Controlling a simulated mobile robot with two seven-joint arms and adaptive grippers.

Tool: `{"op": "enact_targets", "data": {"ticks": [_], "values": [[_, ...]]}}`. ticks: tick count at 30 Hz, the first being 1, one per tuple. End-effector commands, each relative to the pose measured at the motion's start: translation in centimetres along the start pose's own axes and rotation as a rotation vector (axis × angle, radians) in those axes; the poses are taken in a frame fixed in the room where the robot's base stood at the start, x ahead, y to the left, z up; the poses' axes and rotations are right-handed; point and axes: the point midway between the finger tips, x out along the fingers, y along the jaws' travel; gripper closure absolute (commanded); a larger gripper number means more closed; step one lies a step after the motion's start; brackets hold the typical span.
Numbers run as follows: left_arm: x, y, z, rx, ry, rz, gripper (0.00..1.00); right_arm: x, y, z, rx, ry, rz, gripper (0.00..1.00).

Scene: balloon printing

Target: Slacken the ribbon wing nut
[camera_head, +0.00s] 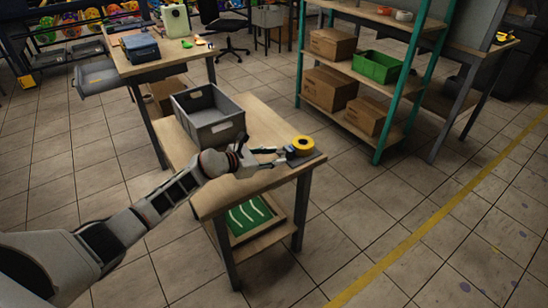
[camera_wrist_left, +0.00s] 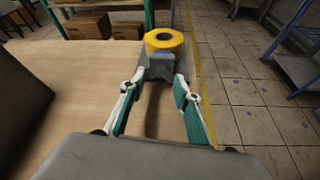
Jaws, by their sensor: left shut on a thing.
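A yellow ribbon roll (camera_head: 302,143) stands on a dark base plate at the right end of the wooden table; it also shows in the left wrist view (camera_wrist_left: 164,40). A blue-grey part (camera_wrist_left: 161,65), which seems to be the wing nut, sits just in front of the roll. My left gripper (camera_head: 284,155) reaches in from the left, low over the table. In the left wrist view its two fingers (camera_wrist_left: 160,76) close on the sides of the blue-grey part. The fingertips' exact contact is too small to make out. My right gripper is in neither view.
A grey crate (camera_head: 208,117) stands on the same table (camera_head: 254,108), behind my left wrist. A green board with white stripes (camera_head: 249,215) lies on the lower shelf. A shelf rack with brown boxes (camera_head: 328,88) and a green bin (camera_head: 376,67) stands behind to the right.

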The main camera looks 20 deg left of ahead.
Motion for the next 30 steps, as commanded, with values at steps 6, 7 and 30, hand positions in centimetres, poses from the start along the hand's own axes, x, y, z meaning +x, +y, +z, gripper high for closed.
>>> {"op": "enact_targets", "data": {"ticks": [6,7,30], "values": [[0.1,0.1,-0.2,-0.124,0.002,-0.051,0.90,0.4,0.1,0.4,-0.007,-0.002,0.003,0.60],[0.1,0.1,-0.2,-0.130,0.001,-0.053,0.90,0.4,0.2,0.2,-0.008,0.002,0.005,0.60],[-0.7,0.2,-0.1,-0.131,0.001,-0.053,0.61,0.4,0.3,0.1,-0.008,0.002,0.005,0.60]]}}
